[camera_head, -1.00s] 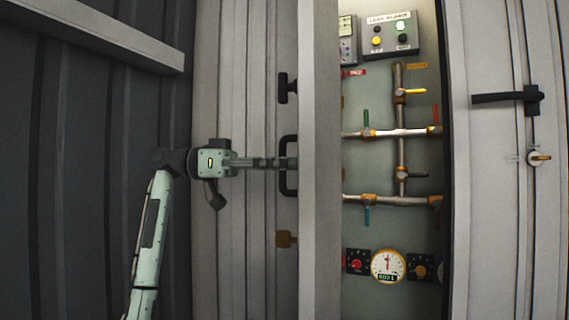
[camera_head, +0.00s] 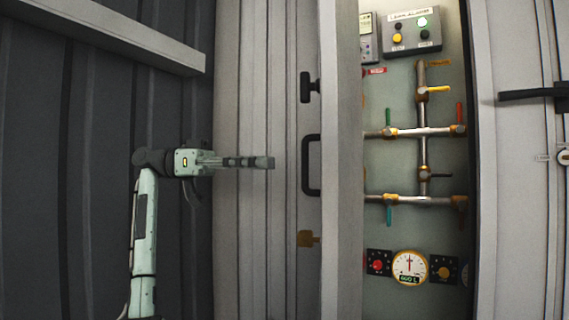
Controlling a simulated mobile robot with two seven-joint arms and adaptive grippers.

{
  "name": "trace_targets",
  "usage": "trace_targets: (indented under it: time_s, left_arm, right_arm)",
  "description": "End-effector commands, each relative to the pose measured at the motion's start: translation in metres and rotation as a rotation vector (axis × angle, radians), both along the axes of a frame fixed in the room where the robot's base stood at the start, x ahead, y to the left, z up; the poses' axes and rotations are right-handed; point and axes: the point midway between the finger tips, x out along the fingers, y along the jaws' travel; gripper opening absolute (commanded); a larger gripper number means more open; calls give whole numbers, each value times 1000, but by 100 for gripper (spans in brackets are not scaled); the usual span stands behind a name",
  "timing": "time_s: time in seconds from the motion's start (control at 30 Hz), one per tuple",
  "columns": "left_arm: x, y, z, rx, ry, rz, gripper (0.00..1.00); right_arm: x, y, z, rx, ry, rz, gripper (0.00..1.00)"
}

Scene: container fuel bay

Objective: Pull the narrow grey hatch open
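The narrow grey hatch (camera_head: 262,240) stands open at the middle left, its edge towards me. Its black D-shaped handle (camera_head: 306,165) is on the hatch face near that edge, with a black latch (camera_head: 308,88) above it. My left gripper (camera_head: 268,162) is in front of the hatch face, left of the handle and apart from it. Its fingers point right and are seen edge-on, so I cannot tell whether they are open or shut; nothing shows in them. My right gripper is not in view.
The bay behind the hatch shows pipes (camera_head: 423,150) with coloured valve levers, a round gauge (camera_head: 410,267) and a control box (camera_head: 411,34). A grey door with a black lever handle (camera_head: 530,94) stands at the right. A dark ribbed wall (camera_head: 95,130) and a slanting beam (camera_head: 130,35) are at the left.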

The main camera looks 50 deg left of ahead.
Motion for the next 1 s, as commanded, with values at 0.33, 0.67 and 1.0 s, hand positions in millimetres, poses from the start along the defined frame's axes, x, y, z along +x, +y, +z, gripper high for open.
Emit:
trace_targets:
  time_s: [0.33,0.67,1.0]
  left_arm:
    - [-17,19,0,0,-1,-1,32]
    - [-17,19,0,1,-1,-1,32]
    - [-17,19,0,1,-1,0,32]
  right_arm:
    - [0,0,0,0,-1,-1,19]
    - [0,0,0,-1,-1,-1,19]
    - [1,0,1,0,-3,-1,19]
